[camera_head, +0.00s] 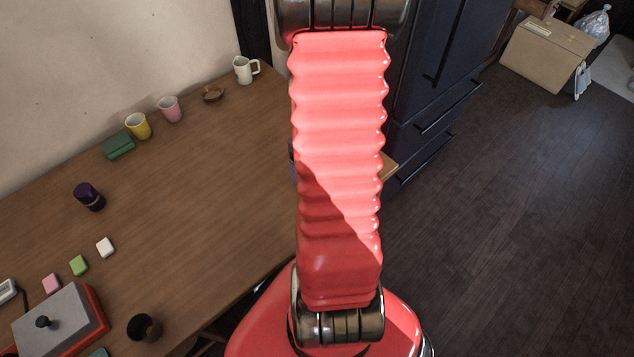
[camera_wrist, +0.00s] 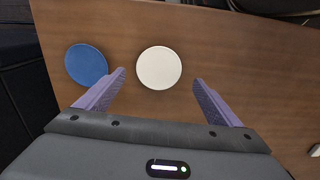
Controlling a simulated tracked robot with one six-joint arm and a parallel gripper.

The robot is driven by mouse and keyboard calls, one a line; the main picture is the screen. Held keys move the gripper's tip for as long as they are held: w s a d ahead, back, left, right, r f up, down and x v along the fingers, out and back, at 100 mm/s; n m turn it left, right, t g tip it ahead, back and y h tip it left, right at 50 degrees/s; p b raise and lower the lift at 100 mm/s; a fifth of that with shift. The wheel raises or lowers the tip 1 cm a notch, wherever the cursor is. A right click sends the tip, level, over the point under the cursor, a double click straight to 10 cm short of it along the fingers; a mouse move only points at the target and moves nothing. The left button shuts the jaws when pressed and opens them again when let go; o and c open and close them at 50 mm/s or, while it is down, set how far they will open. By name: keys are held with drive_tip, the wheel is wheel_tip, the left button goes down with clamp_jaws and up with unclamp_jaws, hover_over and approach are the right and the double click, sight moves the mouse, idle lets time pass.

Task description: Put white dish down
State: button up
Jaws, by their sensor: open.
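The white dish (camera_wrist: 159,68) is a round flat disc lying on a brown wooden surface, seen in the wrist view. My gripper (camera_wrist: 160,83) is open, with its two purple fingers apart. In the picture the dish appears between and just beyond the fingertips, touching neither finger. How high the fingers are above the surface I cannot tell. In the head view my red arm hides the middle of the scene, and neither the dish nor my gripper shows.
A blue round disc (camera_wrist: 87,64) lies left of the white dish, by the left finger. In the head view, the table (camera_head: 190,215) holds cups, a dark jar (camera_head: 89,196) and small blocks. Dark drawers (camera_head: 430,100) stand beyond my arm.

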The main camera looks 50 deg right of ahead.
drive_tip(key=shift+s+d+f, duration=0.1)
drive_tip(key=shift+f, duration=1.15)
drive_tip(key=shift+s+f, duration=0.1)
drive_tip(key=shift+f, duration=1.15)
drive_tip(key=shift+c, duration=0.3)
drive_tip(key=c, duration=1.2)
drive_tip(key=shift+o, duration=0.2)
drive_tip(key=shift+r, duration=0.15)
wheel_tip(320, 180, up, 10)
